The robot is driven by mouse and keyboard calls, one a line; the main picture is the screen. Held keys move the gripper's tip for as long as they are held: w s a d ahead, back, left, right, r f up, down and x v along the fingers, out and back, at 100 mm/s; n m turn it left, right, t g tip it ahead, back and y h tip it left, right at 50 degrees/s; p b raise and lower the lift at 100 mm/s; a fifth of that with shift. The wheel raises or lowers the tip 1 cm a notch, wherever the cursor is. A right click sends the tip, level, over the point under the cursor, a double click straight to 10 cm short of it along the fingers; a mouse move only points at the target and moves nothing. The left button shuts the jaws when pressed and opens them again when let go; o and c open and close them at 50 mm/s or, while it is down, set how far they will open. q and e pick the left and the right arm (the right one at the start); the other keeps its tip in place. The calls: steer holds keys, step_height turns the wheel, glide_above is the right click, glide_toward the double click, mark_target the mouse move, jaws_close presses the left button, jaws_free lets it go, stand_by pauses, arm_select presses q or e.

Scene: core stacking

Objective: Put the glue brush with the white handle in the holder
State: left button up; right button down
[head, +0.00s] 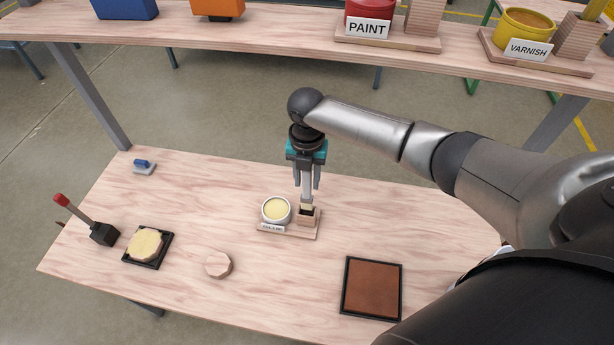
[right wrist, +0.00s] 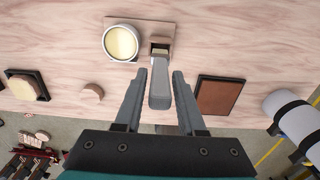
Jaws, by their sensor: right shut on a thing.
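The glue brush (head: 307,188) has a pale grey-white handle and hangs roughly upright, bristle end down. My right gripper (head: 306,184) is shut on its handle, above the glue stand. The brush's lower end is at the mouth of the small wooden holder (head: 308,220); I cannot tell how deep it sits. In the right wrist view the handle (right wrist: 160,92) lies between the fingers (right wrist: 159,80) and points at the holder (right wrist: 163,32). The holder stands right of the glue pot (head: 276,209), on one wooden base labelled GLUE. My left gripper is not in view.
On the table are a dark block with a red-handled tool (head: 104,234), a black tray with a pale round piece (head: 146,245), a wooden polygonal piece (head: 218,264), a brown framed pad (head: 372,288) and a blue item (head: 143,166). Paint (head: 369,22) and varnish (head: 526,28) stands are on the far bench.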

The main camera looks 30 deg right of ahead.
mark_target(307, 195)
steer(key=shift+f, duration=0.2)
stand_by(0.5)
steer(key=shift+f+b, duration=1.15)
steer(key=shift+f, duration=0.75)
steer(key=shift+f+b, duration=1)
steer(key=shift+f, duration=0.45)
steer(key=shift+c, duration=2.1)
jaws_free()
